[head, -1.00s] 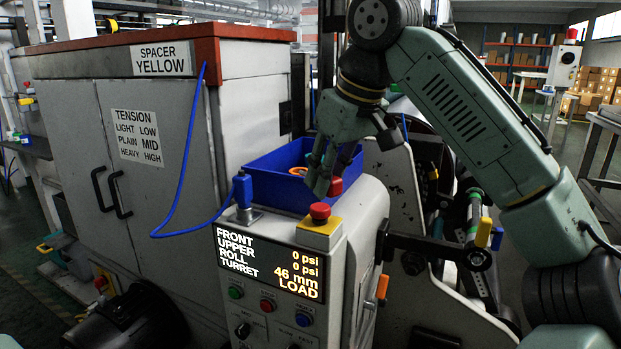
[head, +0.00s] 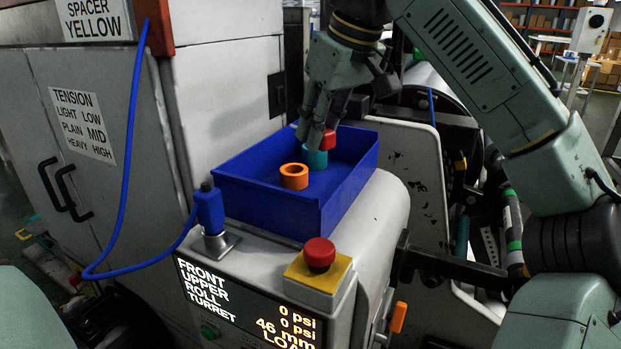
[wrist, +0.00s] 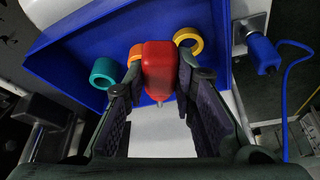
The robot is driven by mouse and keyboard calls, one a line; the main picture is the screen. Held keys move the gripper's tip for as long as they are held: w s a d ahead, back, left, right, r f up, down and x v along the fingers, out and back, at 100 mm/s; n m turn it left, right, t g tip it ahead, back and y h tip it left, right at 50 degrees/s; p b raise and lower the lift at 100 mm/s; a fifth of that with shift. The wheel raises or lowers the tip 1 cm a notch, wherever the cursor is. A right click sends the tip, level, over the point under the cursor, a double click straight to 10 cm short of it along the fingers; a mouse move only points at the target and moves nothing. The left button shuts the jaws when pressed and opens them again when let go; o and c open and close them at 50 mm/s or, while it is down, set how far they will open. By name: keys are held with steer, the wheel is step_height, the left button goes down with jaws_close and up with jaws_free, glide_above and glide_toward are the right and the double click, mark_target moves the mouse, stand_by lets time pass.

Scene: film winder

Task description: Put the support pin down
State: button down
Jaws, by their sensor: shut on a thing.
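The support pin (wrist: 157,70) shows as a red grip in the wrist view, with a small pale tip below it. My gripper (wrist: 152,88) is shut on it. In the head view my gripper (head: 318,138) points down over the blue tray (head: 265,212), and a red bit of the pin (head: 328,140) shows beside the fingers. The pin hides part of the tray floor in the wrist view. I cannot tell whether the pin touches the tray or is just above it.
The tray holds an orange ring (head: 293,177) and a teal ring (head: 315,158); a yellow ring (wrist: 188,41) shows in the wrist view. A red stop button (head: 318,254) and a blue cabled holder (head: 210,210) stand in front. A cabinet (head: 225,95) stands left.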

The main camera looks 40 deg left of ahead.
step_height(320, 180, down, 10)
steer(key=shift+r+p, duration=0.2)
steer(key=shift+p, duration=0.2)
steer(key=shift+f, duration=0.6)
steer(key=c, duration=1.3)
jaws_free()
steer(key=shift+c, duration=0.2)
steer(key=v, duration=1.3)
steer(key=shift+b, duration=0.45)
steer(key=shift+a+r, duration=0.1)
steer(key=shift+r, duration=0.05)
